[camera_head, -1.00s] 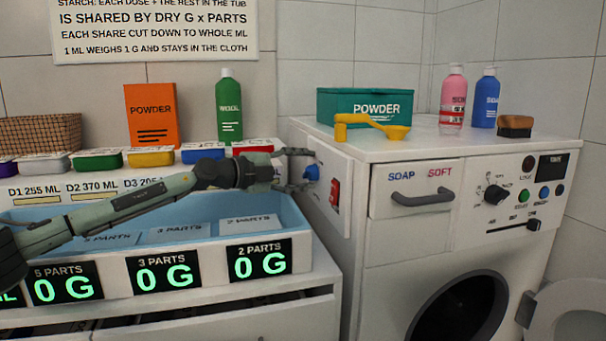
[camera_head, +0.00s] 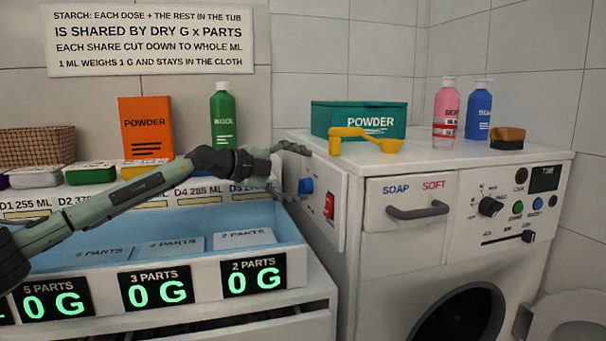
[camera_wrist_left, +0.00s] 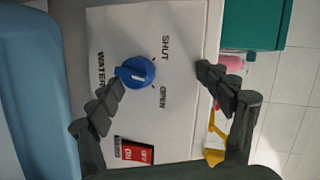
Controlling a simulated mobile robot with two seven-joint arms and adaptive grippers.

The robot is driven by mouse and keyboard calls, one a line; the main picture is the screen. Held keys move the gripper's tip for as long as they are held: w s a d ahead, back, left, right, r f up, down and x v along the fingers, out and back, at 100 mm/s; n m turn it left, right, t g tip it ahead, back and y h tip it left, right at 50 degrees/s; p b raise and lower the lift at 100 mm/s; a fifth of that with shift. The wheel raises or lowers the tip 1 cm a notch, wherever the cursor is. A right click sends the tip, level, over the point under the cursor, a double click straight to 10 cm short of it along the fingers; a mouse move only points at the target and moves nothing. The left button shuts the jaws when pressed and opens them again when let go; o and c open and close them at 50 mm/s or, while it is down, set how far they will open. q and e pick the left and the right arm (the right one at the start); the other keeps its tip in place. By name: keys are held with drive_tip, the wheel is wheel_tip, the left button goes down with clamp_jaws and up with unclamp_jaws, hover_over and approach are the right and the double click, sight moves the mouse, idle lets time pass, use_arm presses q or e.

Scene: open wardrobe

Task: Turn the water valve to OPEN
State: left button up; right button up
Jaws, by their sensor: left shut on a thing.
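The water valve is a round blue knob (camera_head: 306,186) on the white side panel of the washing machine. In the left wrist view the gripper (camera_wrist_left: 165,92) has one finger close to the knob, and the other looks farther off. My right gripper is not in view.
A red switch (camera_head: 329,206) sits right beside the knob. The blue tub (camera_head: 200,224) lies under my left arm. A yellow scoop (camera_head: 365,140) and a green powder box (camera_head: 335,120) stand on the machine top. The soap drawer (camera_head: 405,215) is on the front.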

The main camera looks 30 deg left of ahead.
use_arm(q)
drive_tip(key=shift+s+a+r+b, duration=0.25)
drive_tip(key=shift+s+r, duration=0.15)
drive_tip(key=shift+r, duration=0.2)
drive_tip(key=shift+s+a+r+b, duration=0.15)
drive_tip(key=shift+s+r+b, duration=0.1)
drive_tip(key=shift+s+r, duration=0.25)
drive_tip(key=shift+c, duration=0.3)
drive_tip(key=b+v, duration=0.4)
drive_tip(key=v, duration=0.2)
drive_tip(key=shift+s+a, duration=0.25)
drive_tip(key=shift+f, duration=0.1)
drive_tip(key=shift+c, duration=0.2)
